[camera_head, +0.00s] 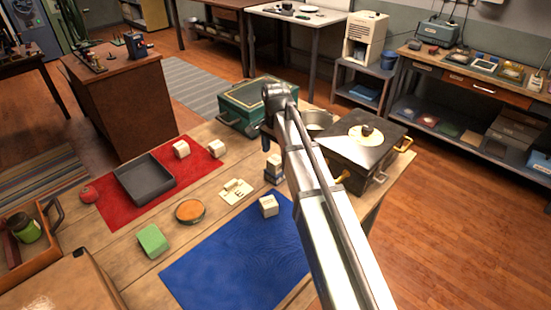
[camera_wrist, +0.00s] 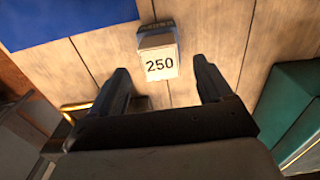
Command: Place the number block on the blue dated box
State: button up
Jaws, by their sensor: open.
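A pale number block marked 250 (camera_wrist: 160,65) shows in the wrist view, with the dark blue dated box (camera_wrist: 154,28) partly visible behind and under it. In the head view, the pale block (camera_head: 274,161) rests on top of the small blue box (camera_head: 273,179), which stands on the wooden table. My gripper (camera_wrist: 161,72) is open.
Another pale block (camera_head: 269,206) sits at the blue mat (camera_head: 235,255). A green case (camera_head: 245,105) and a black box (camera_head: 362,160) stand close behind and right. Two pale blocks, a grey tray (camera_head: 144,178) and a red mat (camera_head: 113,212) are left.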

aim_at(276, 159)
notch_tip(276, 159, up, 8)
dwell(0.4)
jog(key=shift+f, duration=0.1)
